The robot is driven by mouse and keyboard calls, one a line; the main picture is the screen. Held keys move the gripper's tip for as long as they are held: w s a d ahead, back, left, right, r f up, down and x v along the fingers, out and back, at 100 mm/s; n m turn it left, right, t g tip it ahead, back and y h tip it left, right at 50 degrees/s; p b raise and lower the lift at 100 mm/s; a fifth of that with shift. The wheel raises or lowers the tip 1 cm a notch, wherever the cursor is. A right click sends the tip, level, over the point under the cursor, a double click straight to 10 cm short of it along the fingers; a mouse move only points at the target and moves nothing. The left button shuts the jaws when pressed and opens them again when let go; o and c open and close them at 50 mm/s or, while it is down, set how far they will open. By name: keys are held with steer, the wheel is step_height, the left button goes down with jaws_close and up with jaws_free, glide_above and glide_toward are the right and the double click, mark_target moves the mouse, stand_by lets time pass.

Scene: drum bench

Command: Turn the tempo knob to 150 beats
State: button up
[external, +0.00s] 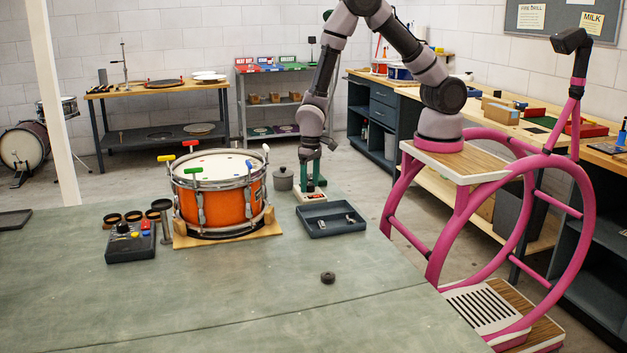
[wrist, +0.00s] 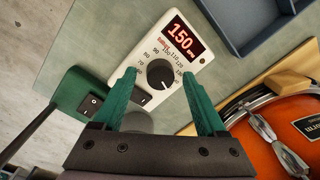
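The tempo box (wrist: 150,48) is cream-coloured, with a red-lit display (wrist: 182,38) reading 150. It also shows on the bench in the external view (external: 313,197). Its round black tempo knob (wrist: 160,73) has a white pointer mark and printed numbers around it. My gripper (wrist: 159,76) has green fingers spread apart, one on each side of the knob, with visible gaps between the fingers and the knob. In the external view, my gripper (external: 313,183) points down over the box. The knob is hard to make out there.
An orange drum (external: 222,203) on a wooden base stands left of the box. A grey tray (external: 331,220) lies to its right and nearer the camera. A lidded grey pot (external: 283,179) is close on the left.

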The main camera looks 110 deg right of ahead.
step_height(320, 180, up, 11)
steer(key=shift+s+d, duration=0.2)
steer(key=shift+s, duration=0.05)
stand_by(0.4)
steer(key=shift+f, duration=0.1)
step_height(320, 180, up, 12)
steer(key=n+t, duration=0.1)
steer(key=t, duration=0.1)
glide_above(311, 184)
steer(key=s+a, duration=0.2)
steer(key=a, duration=0.1)
steer(key=s+a+r+n+t+y, duration=0.2)
steer(key=s+r, duration=0.3)
steer(key=r, duration=0.4)
steer(key=s+a+r+n+t, duration=0.2)
steer(key=s+a+r+n, duration=0.1)
steer(key=s+r, duration=0.7)
steer(key=s, duration=0.4)
steer(key=shift+r+t, duration=0.15)
steer(key=shift+t, duration=0.25)
steer(key=shift+a, duration=0.1)
stand_by(0.6)
